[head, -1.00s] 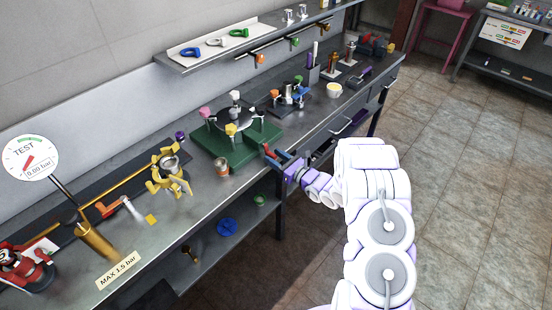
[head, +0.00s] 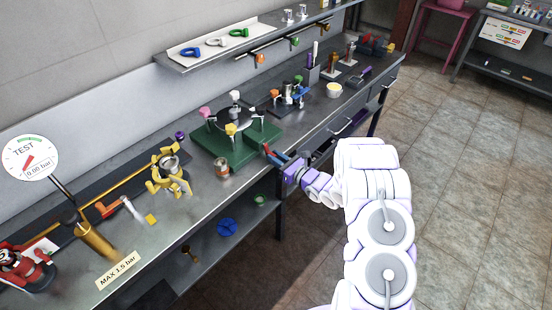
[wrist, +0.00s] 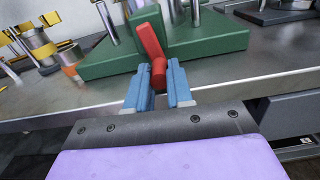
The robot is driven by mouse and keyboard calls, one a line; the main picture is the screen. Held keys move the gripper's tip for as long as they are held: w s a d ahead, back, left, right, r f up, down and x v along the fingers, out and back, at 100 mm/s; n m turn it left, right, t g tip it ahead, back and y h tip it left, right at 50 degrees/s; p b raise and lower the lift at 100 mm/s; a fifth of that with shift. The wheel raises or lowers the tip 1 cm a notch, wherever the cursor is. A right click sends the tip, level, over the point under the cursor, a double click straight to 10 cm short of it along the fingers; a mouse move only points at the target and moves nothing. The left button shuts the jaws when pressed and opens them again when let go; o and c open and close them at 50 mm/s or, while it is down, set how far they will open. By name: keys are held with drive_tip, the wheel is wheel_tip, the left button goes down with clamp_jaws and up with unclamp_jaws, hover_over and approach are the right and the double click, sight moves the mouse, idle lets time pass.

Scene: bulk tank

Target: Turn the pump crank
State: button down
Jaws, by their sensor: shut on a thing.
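My gripper (wrist: 158,90) is shut on a red bar (wrist: 151,42) at the bench's front edge. The bar has a short round end between the blue fingers and a longer flat arm reaching up, in front of the green base (wrist: 210,45). In the head view my gripper (head: 277,160) is just right of the green base (head: 236,152). I cannot tell whether the red bar is the pump crank or whether it joins anything. At the bench's far left is a red and black device (head: 28,268). The test gauge (head: 30,158) reads 0.00 bar.
A yellow clamp-like fitting (head: 170,180) and a small copper-coloured cup (head: 222,168) stand left of the green base. A grey shelf (head: 245,50) hangs above the bench. Below is a lower shelf with a blue knob (head: 227,227). The floor at right is open.

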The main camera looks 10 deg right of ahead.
drive_tip(key=shift+f+m+b, duration=0.1)
drive_tip(key=shift+m+b, duration=0.3)
drive_tip(key=shift+b, duration=0.05)
